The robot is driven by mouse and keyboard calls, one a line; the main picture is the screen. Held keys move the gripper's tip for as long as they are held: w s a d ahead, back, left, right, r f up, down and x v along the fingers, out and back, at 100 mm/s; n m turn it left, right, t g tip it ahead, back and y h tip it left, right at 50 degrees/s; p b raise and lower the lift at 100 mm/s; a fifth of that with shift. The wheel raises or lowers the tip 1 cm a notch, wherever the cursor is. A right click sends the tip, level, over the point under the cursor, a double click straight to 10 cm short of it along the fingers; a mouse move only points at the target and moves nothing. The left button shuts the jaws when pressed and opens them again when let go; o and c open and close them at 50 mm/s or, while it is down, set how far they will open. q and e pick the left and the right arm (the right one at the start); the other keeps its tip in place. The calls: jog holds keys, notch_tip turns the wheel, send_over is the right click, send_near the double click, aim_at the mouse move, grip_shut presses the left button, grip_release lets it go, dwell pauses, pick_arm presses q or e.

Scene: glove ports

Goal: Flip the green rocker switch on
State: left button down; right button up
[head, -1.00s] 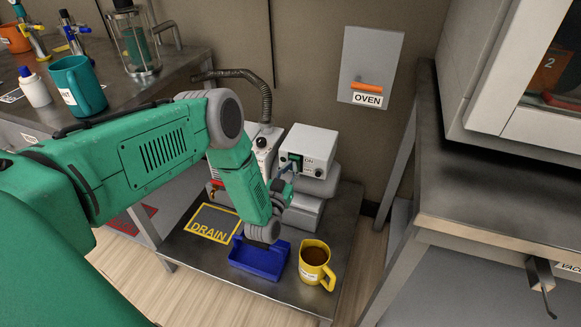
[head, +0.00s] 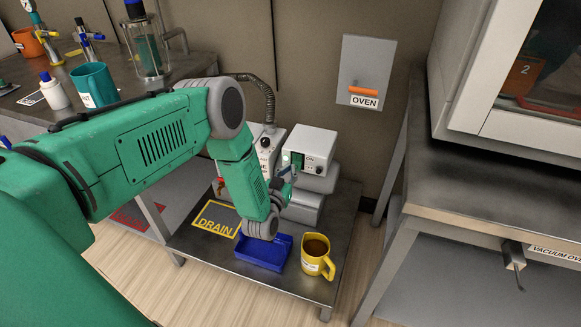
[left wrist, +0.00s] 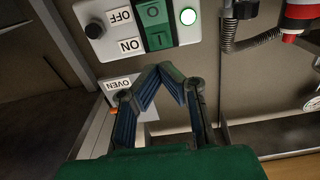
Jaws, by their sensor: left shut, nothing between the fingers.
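A round lamp (left wrist: 188,17) next to the rocker glows whitish green. My left gripper (left wrist: 172,68) is shut and empty, its fingertips just below the rocker in that picture; I cannot tell whether they touch it. In the head view the gripper (head: 289,173) is in front of the box, partly covering the switch.
A blue tray (head: 265,263) and a yellow mug (head: 317,257) stand on the low table (head: 345,215), below my left forearm. A second box with a hose stands behind the forearm. An OVEN wall panel (head: 367,70) and a steel bench (head: 490,190) are to the right.

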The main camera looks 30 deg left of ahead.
pick_arm(q)
jog(key=r+p+v, duration=0.1)
jog(key=p+v, duration=0.1)
jog(key=v, duration=0.6)
jog(key=shift+a, duration=0.4)
